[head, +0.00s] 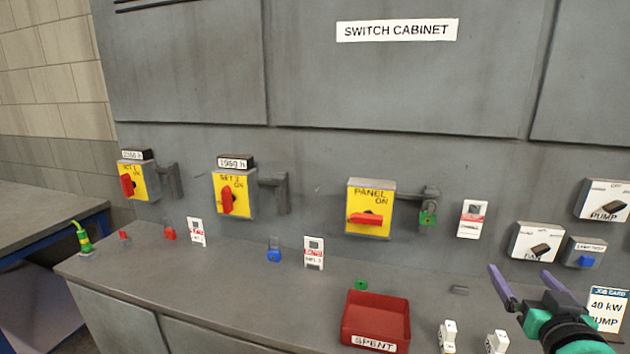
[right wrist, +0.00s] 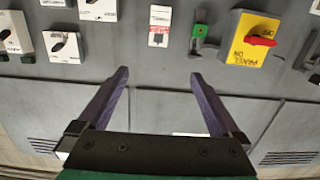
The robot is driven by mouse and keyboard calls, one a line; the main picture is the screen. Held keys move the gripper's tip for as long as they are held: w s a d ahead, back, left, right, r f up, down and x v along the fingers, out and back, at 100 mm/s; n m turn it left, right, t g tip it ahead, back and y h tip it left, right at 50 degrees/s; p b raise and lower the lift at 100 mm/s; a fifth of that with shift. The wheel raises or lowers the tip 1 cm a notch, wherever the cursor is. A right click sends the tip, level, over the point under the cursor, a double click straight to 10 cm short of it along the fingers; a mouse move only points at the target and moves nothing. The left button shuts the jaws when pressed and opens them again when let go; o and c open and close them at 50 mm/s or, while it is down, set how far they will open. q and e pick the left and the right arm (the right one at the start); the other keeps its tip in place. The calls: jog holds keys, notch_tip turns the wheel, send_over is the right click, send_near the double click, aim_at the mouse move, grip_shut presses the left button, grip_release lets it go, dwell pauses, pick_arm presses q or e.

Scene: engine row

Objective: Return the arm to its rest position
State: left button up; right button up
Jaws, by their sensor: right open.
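My right gripper (head: 523,287) is at the lower right of the head view, with purple fingers spread apart and nothing between them. It also shows in the right wrist view (right wrist: 158,80), open and empty, facing the switch cabinet (head: 400,75). In the head view it is in front of the cabinet, below the white fan switch (head: 528,243) and beside the job card (head: 606,309). My left gripper is not in view.
The ledge holds a red SPENT tray (head: 349,329), small white blocks (head: 447,334), a green piece (head: 361,284), a blue padlock (head: 274,252) and tags. Yellow switch boxes with red handles, including the panel switch (head: 381,197), stick out from the cabinet.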

notch_tip(320, 180, down, 8)
jog(key=a+n+g+y, duration=0.1)
jog(key=a+g, duration=0.1)
jog(key=g, duration=0.1)
jog(key=s+a+f+n+g+y, duration=0.2)
jog(key=s+a+f+g, duration=0.4)
jog(key=f, duration=0.5)
jog(key=s+a+f+n+g+y, duration=0.35)
jog(key=s+a+f, duration=0.55)
jog(key=f, duration=0.3)
notch_tip(320, 180, down, 16)
jog(key=f, duration=0.1)
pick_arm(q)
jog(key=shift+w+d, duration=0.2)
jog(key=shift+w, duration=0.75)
pick_arm(e)
jog(key=s+d+f+g, duration=0.1)
jog(key=s+d+f, duration=0.1)
jog(key=s+f, duration=0.7)
jog(key=s+d+f+g, duration=0.1)
jog(key=s+f, duration=0.8)
jog(key=f, duration=0.1)
jog(key=shift+s+d+h, duration=0.25)
jog(key=shift+d+h, duration=0.1)
jog(key=shift+h, duration=0.1)
jog(key=shift+f+g, duration=0.1)
jog(key=shift+g, duration=0.15)
